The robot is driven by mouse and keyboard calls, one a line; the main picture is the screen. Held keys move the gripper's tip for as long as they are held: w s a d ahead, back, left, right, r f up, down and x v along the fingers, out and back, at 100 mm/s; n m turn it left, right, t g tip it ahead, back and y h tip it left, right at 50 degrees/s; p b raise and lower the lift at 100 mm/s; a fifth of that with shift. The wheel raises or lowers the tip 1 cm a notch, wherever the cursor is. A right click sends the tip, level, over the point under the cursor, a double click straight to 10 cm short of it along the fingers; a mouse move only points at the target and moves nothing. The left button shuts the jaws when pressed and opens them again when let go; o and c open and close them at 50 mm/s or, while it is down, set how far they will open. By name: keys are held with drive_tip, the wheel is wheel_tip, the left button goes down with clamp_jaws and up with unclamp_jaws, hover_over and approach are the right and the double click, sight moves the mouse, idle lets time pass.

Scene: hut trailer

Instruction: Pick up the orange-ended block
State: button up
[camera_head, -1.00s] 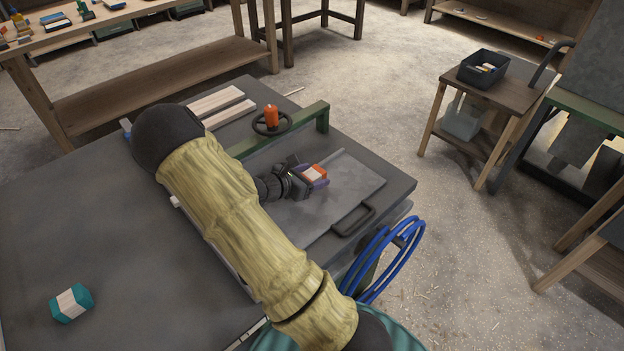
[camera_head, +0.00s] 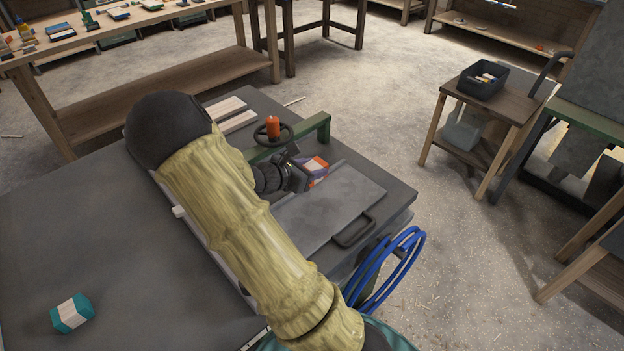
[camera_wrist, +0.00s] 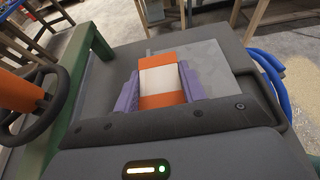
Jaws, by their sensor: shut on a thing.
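The orange-ended block (camera_wrist: 160,80) is orange at both ends with a white middle band. In the wrist view it sits between the two purple fingers of my gripper (camera_wrist: 158,88), which touch it on both sides. In the head view the block (camera_head: 317,164) shows at the end of my gripper (camera_head: 312,170), above the far side of the grey plate. My gripper is shut on it. The head view does not show clearly how high it is above the surface.
A grey plate with a dark handle (camera_head: 354,231) lies on the dark bench (camera_head: 60,240). A green frame (camera_head: 322,128) and a black handwheel with an orange knob (camera_head: 273,127) stand behind. A teal-ended block (camera_head: 72,313) lies front left. Blue hose (camera_head: 385,262) hangs at the right edge.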

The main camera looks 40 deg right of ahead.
drive_tip(key=shift+r, duration=1.45)
